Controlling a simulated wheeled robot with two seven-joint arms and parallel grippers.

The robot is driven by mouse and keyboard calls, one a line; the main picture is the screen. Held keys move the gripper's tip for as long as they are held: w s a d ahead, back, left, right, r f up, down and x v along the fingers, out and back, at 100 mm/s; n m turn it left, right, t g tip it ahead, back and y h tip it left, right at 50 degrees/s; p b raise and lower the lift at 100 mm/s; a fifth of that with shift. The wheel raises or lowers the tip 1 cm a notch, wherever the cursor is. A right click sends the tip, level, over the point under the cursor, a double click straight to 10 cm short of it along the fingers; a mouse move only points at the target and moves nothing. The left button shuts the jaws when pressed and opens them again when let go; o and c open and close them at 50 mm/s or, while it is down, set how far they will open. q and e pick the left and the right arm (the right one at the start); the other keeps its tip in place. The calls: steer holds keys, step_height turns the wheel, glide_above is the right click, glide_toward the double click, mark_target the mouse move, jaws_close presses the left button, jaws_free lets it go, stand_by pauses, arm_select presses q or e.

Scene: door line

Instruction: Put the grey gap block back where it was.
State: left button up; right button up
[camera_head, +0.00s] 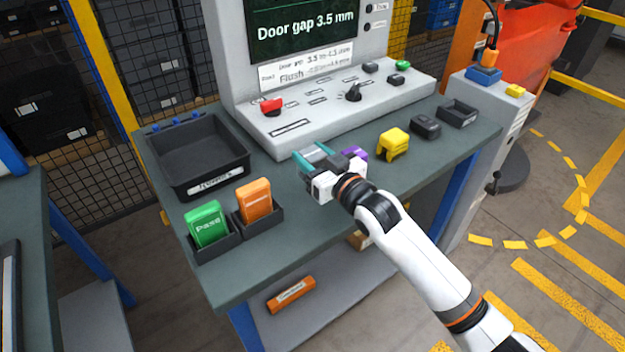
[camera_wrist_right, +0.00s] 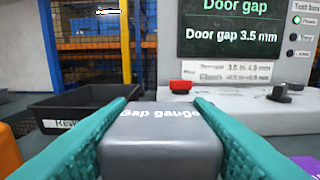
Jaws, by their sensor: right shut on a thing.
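The grey gap block (camera_wrist_right: 160,145), lettered "Gap gauge", sits between the two teal fingers of my right gripper (camera_head: 314,158) in the right wrist view. My right gripper is shut on it over the middle of the grey-green bench (camera_head: 330,222), in front of the console. In the head view the block is mostly hidden by the fingers and wrist. I cannot tell how far it is above the bench. A small dark empty tray (camera_head: 457,114) lies at the bench's right end. My left gripper is not in view.
A large black labelled bin (camera_head: 215,178) stands at left. Green (camera_head: 207,224) and orange (camera_head: 254,200) cards stand in front holders. A purple thing (camera_head: 354,153) is partly hidden by my gripper. Right of it are a yellow block (camera_head: 393,144) and a dark block (camera_head: 425,126). The console (camera_head: 330,108) backs the bench.

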steer(key=shift+f, duration=2.55)
steer(key=shift+f, duration=0.1)
steer(key=shift+f, duration=0.1)
steer(key=o, duration=1.1)
steer(key=shift+r, duration=0.2)
steer(key=v, duration=1.2)
